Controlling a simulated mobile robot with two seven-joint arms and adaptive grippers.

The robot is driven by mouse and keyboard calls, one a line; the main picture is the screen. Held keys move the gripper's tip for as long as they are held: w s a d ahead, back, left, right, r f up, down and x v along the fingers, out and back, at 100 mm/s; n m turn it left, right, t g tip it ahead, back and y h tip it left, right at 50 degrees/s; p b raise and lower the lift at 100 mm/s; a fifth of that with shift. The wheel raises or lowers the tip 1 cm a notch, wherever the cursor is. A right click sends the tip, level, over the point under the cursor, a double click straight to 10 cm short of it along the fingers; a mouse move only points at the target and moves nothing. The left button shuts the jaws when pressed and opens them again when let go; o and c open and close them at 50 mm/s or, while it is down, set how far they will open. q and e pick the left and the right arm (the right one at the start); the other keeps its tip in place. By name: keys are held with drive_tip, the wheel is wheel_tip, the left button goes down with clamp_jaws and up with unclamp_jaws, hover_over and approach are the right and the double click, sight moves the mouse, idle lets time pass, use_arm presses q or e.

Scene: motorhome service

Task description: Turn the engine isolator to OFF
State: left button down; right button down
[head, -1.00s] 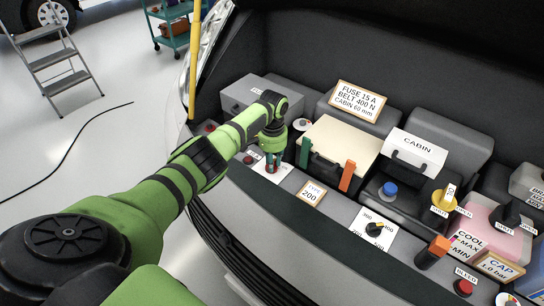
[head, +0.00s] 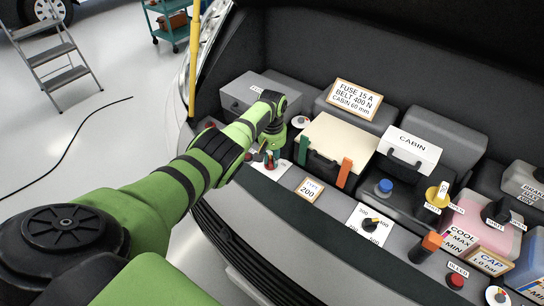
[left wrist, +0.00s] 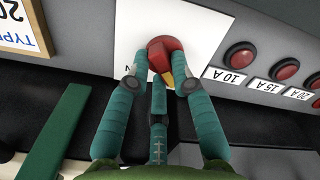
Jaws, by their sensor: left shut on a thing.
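The engine isolator is a red knob (left wrist: 163,54) with a yellow mark, on a white plate (left wrist: 205,32) in the left wrist view. The white plate also shows in the head view (head: 283,172) at the near left of the bay. My left gripper (left wrist: 158,82) is shut on the red knob, its teal fingers on either side of it. In the head view my left gripper (head: 270,160) reaches down onto the plate. The plate's lettering is mostly hidden by the fingers. My right gripper is not in view.
Red buttons (left wrist: 240,55) labelled 10 A, 15 A and 20 A stand in a row beside the plate. A green upright clip (head: 303,148) and a TYPE 200 sign (head: 310,189) are close by. A beige-topped box (head: 338,140) stands behind. A yellow prop rod (head: 194,60) rises at left.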

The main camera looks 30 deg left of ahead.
use_arm(q)
drive_tip(key=shift+w+r+n, duration=0.1)
drive_tip(key=shift+n, duration=0.3)
drive_tip(key=c, duration=1.1)
unclamp_jaws()
drive_tip(key=shift+o, duration=0.2)
wheel_tip(320, 180, up, 12)
